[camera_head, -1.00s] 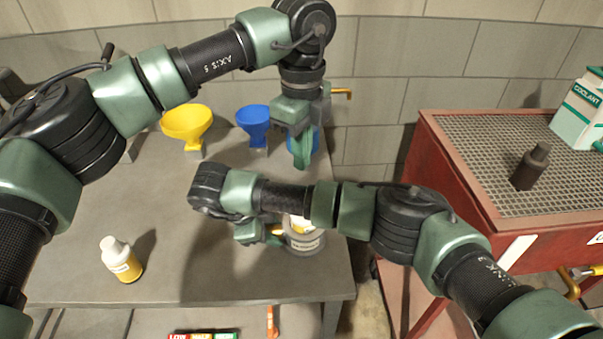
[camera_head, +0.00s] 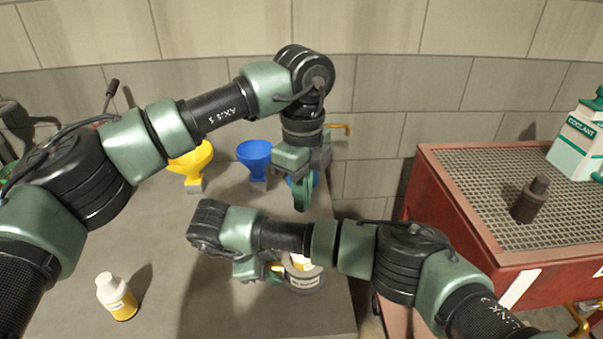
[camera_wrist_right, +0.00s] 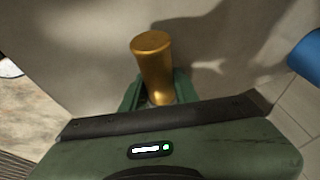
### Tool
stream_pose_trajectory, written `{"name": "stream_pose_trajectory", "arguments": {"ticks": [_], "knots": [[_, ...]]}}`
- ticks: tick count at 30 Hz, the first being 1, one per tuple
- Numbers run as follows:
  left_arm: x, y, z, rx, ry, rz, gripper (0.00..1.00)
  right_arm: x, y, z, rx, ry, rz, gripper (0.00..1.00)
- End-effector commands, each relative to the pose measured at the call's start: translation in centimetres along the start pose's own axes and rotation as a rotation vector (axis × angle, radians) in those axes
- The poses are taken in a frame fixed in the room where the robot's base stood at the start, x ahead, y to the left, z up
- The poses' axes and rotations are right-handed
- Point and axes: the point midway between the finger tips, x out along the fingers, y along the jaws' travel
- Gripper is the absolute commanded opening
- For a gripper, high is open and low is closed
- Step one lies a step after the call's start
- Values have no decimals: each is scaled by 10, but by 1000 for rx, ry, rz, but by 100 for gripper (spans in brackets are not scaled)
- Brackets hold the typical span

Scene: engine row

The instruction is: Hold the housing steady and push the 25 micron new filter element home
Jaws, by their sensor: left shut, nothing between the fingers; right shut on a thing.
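The housing (camera_head: 303,283), a grey cup with a white label, stands near the table's right edge. A white and yellow element (camera_head: 300,261) sits at its top, partly hidden by my right arm; its depth cannot be told. My right gripper (camera_head: 272,270) is beside the housing, shut on a gold cylinder. In the right wrist view this gold cylinder (camera_wrist_right: 153,67) stands up between the green fingers (camera_wrist_right: 157,97); whether it belongs to the housing is unclear. My left gripper (camera_head: 302,200) is shut and empty, pointing down behind the housing, apart from it.
A blue object (camera_head: 312,178) is partly hidden behind my left gripper. Yellow (camera_head: 190,158) and blue (camera_head: 254,155) funnels stand at the back. A white and yellow bottle (camera_head: 117,297) is front left. A red grated cart (camera_head: 455,225) stands right, with a dark bottle (camera_head: 530,200) and coolant jug (camera_head: 578,140).

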Motion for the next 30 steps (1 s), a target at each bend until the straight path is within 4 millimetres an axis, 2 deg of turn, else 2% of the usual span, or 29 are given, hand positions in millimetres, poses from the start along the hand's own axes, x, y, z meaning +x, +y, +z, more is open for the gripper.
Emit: {"name": "stream_pose_trajectory", "arguments": {"ticks": [3,11,21,30], "knots": [[18,1,-2,2,3,-1,0,-1,-1,0,0,-1,-1,0],[38,1,-2,1,2,-2,0,0,0,0,0,-1,-1,0],[75,1,-2,0,2,-1,0,-1,0,0,0,-1,-1,0],[79,0,-1,0,1,-4,0,0,0,0,0,-1,-1,0]]}}
